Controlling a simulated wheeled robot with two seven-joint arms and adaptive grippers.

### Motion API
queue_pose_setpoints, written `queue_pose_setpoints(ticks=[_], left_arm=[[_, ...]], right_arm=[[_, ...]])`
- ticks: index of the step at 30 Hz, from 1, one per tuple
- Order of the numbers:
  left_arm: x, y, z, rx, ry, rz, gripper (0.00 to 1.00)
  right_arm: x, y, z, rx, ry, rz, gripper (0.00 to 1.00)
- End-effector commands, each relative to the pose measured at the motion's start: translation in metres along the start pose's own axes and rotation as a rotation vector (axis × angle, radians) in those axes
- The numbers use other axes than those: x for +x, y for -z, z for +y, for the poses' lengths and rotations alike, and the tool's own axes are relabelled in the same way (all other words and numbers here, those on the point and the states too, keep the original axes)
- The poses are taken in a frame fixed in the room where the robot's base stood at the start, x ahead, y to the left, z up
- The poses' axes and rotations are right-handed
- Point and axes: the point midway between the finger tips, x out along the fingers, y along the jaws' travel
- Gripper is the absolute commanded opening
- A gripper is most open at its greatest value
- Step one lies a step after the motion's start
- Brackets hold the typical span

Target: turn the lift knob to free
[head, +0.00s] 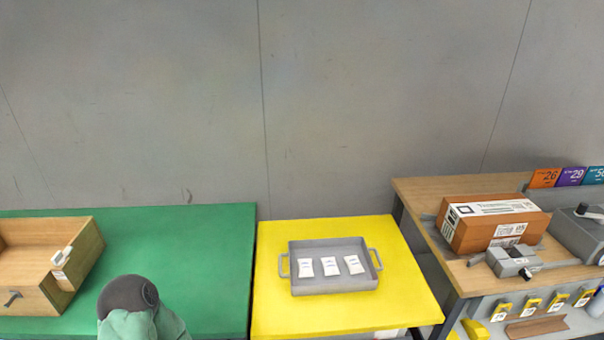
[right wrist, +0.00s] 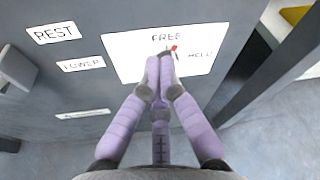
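In the right wrist view a white panel (right wrist: 125,65) on a grey wall carries the words FREE at its top and HELD at its right. A small dark lift knob (right wrist: 165,53) with a red pointer (right wrist: 173,47) sits below FREE. The pointer tilts up and right, between the two words. My right gripper (right wrist: 160,66) has its purple fingers brought together at the knob, closed on it; the tips hide most of the knob. My left gripper is in neither view.
Labels REST (right wrist: 54,33) and LOWER (right wrist: 80,65) are left of the panel. In the head view, a grey tray (head: 335,286) with white packets is on the yellow table (head: 275,315). A wooden drawer box (head: 85,250) is on the green table (head: 200,235). A brown carton (head: 480,225) is at right.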

Motion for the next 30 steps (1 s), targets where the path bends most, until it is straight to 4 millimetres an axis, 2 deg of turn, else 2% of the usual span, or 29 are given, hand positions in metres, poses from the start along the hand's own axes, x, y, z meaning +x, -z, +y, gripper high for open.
queue_pose_setpoints(ticks=[21, 30], left_arm=[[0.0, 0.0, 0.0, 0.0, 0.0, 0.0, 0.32], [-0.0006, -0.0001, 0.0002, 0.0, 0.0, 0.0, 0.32]], right_arm=[[0.0003, -0.0001, 0.0042, 0.0, 0.0, -0.001, 0.0], [-0.0016, -0.0072, 0.0048, -0.001, 0.001, -0.001, 0.0]])
